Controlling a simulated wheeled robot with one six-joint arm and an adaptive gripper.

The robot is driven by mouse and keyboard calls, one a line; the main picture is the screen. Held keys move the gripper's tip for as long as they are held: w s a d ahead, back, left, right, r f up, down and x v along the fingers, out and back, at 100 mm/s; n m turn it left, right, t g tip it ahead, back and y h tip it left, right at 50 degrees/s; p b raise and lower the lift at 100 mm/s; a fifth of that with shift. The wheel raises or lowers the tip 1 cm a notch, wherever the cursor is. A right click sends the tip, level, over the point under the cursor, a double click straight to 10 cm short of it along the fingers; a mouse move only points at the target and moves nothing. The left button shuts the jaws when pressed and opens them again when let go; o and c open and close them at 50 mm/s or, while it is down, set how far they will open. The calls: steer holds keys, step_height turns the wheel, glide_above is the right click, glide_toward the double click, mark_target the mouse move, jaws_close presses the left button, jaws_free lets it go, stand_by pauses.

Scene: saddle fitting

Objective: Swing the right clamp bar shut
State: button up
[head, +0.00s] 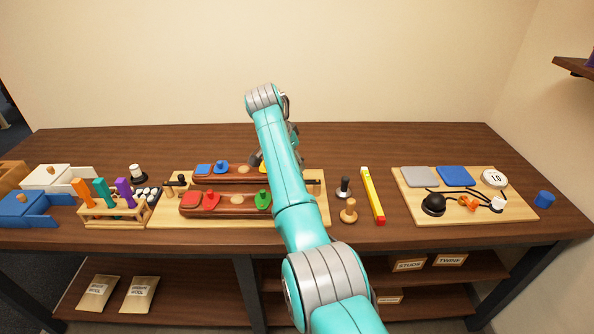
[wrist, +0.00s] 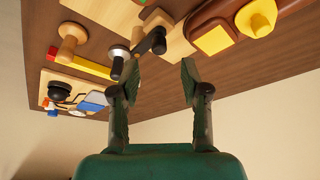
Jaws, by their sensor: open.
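The right clamp bar (wrist: 148,44) shows in the wrist view as a dark bar with a black knob end, beside a pale wooden post on the edge of the light board (wrist: 178,44). In the head view my arm covers most of that area, and only a small dark piece shows right of the arm. My gripper (wrist: 160,78) is open, with its two fingers apart and nothing between them. The bar's knob lies beyond the fingertips in the wrist view; whether they touch I cannot tell. Long brown holders (head: 226,205) with coloured pieces lie on the board left of my arm.
A black-handled tool (head: 343,187) and a wooden knob piece (head: 349,213) stand right of the board, with a yellow bar (head: 373,196) beyond. A second board (head: 520,209) with cables lies farther right. The table behind is clear.

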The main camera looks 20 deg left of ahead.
steer(key=v, duration=0.5)
steer(key=shift+s+a+r, duration=0.1)
steer(key=shift+s+r, duration=0.05)
steer(key=shift+r, duration=0.2)
